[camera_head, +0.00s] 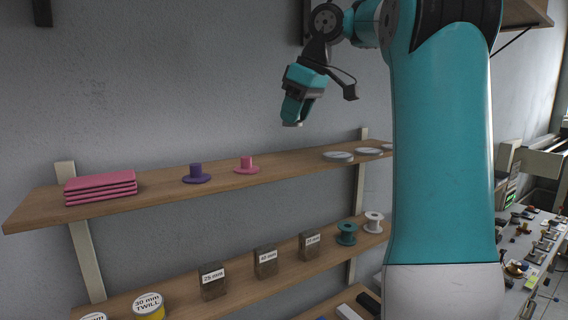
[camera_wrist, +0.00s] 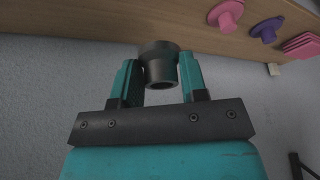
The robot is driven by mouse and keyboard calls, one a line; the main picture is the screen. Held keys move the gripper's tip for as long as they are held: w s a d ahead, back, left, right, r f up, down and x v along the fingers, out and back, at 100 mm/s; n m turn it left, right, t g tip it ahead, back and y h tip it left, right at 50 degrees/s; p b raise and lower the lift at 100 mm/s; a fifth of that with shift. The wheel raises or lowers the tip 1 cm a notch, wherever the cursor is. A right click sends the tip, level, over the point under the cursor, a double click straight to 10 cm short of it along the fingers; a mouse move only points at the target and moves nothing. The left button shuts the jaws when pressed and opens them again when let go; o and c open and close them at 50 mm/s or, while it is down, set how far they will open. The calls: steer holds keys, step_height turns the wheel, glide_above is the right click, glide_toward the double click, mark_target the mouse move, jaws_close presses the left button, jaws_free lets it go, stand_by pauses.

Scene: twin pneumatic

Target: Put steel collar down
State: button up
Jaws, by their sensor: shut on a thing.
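The steel collar (camera_wrist: 160,62) is a dark grey, hollow, stepped cylinder, wider at one end. In the wrist view it sits between the two teal fingers of my gripper (camera_wrist: 160,80), which are shut on it. In the head view my gripper (camera_head: 294,119) hangs in the air above the upper wooden shelf (camera_head: 128,195), clear of it. The collar cannot be made out clearly there; only a small pale tip shows at the fingers' lower end.
The upper shelf holds a pink stack (camera_head: 100,188), a purple flanged piece (camera_head: 196,175), a pink flanged piece (camera_head: 246,166) and grey discs (camera_head: 338,157). Bare board lies between them. The lower shelf (camera_head: 240,290) carries labelled blocks (camera_head: 213,281) and spools (camera_head: 346,234).

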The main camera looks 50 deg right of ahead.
mark_target(290, 162)
step_height(290, 162, down, 8)
steer(key=b, duration=0.5)
steer(key=shift+r, duration=0.1)
steer(key=o, duration=1.1)
steer(key=shift+f, duration=0.2)
steer(key=shift+o, duration=0.2)
steer(key=p+v, duration=0.9)
steer(key=v, duration=0.3)
steer(key=shift+r, duration=0.2)
